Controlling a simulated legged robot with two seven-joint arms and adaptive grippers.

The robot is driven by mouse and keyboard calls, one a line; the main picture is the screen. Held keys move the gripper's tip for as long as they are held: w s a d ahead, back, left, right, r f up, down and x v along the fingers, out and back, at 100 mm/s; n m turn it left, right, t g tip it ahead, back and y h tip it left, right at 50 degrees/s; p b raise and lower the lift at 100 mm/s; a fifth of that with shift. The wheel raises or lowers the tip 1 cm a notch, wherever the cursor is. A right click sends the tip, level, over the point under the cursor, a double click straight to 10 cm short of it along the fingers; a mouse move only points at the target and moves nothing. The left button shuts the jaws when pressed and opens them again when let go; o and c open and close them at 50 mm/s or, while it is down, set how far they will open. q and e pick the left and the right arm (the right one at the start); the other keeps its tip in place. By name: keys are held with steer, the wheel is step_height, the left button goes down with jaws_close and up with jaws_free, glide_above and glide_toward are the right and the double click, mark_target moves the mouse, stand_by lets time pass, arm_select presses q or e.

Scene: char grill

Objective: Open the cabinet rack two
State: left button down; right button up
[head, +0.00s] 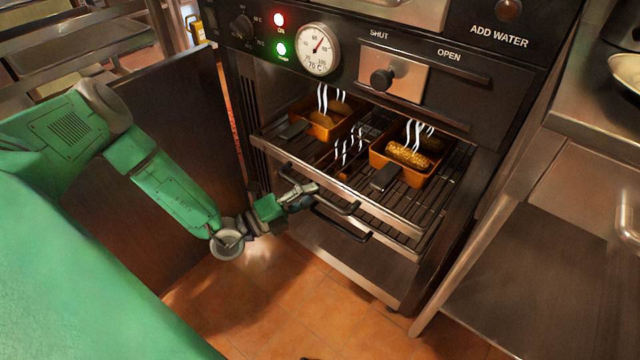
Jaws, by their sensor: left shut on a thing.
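The cabinet is a dark oven with its door (160,150) swung open to the left. A wire rack (440,195) with a metal front rail sticks out of it, partly pulled out. A dark bar handle (338,206) runs along the rack's front. A second dark handle (345,230) shows just below, on a lower level. The fingers are small and partly hidden. My right gripper is not in view.
Two orange trays, one with steaming corn (408,154) and one at the left (318,130), stand on the rack. A control panel with a gauge (317,48) and knob (382,79) is above. A steel counter (590,120) flanks the right. Tiled floor (290,290) is clear.

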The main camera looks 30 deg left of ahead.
arm_select(q)
steer(key=s+a+b, duration=0.1)
steer(key=s+a, duration=0.1)
steer(key=s, duration=2.2)
steer(key=shift+s+f+b, duration=0.15)
steer(key=shift+f+b, duration=0.1)
steer(key=shift+b, duration=0.05)
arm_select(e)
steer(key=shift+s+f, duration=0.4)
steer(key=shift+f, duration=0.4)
arm_select(q)
steer(key=c, duration=1.5)
jaws_free()
steer(key=shift+c, duration=0.2)
steer(key=shift+a, duration=0.1)
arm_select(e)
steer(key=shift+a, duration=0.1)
arm_select(q)
steer(key=v, duration=1.2)
